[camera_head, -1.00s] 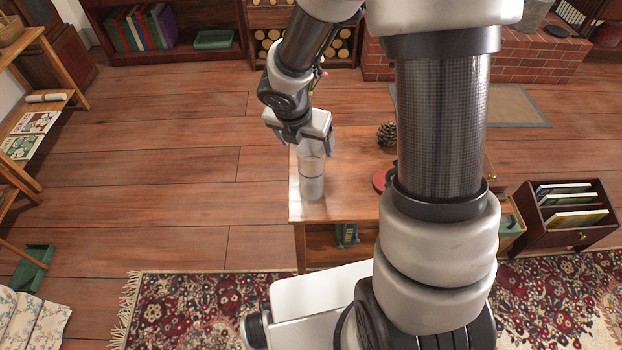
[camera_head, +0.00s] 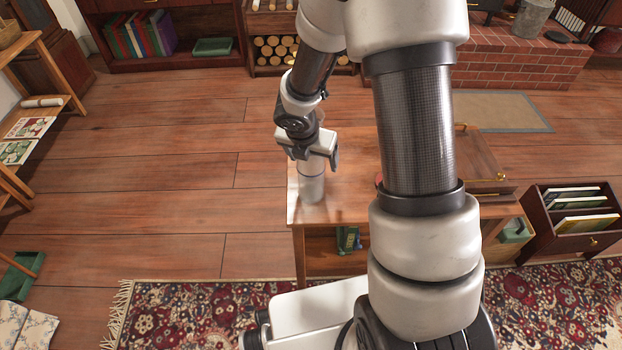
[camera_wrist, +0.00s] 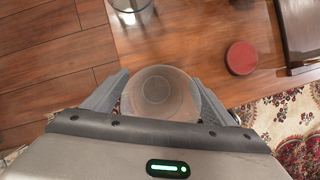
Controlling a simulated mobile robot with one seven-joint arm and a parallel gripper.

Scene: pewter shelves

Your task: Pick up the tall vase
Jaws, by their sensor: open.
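My gripper (camera_head: 315,160) is over the vase's top, pointing down, and hides the rim in the head view. In the wrist view the vase's round mouth (camera_wrist: 158,92) lies between the two fingers of my gripper (camera_wrist: 160,82), one on each side. The fingers are spread. I cannot tell whether either touches the vase.
A clear glass vessel (camera_wrist: 130,6) stands beyond the vase in the wrist view. A red disc (camera_wrist: 241,58) lies on the table to the right, near a dark wooden box (camera_wrist: 300,30). My arm hides much of the table in the head view. Open floor (camera_head: 200,205) lies left.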

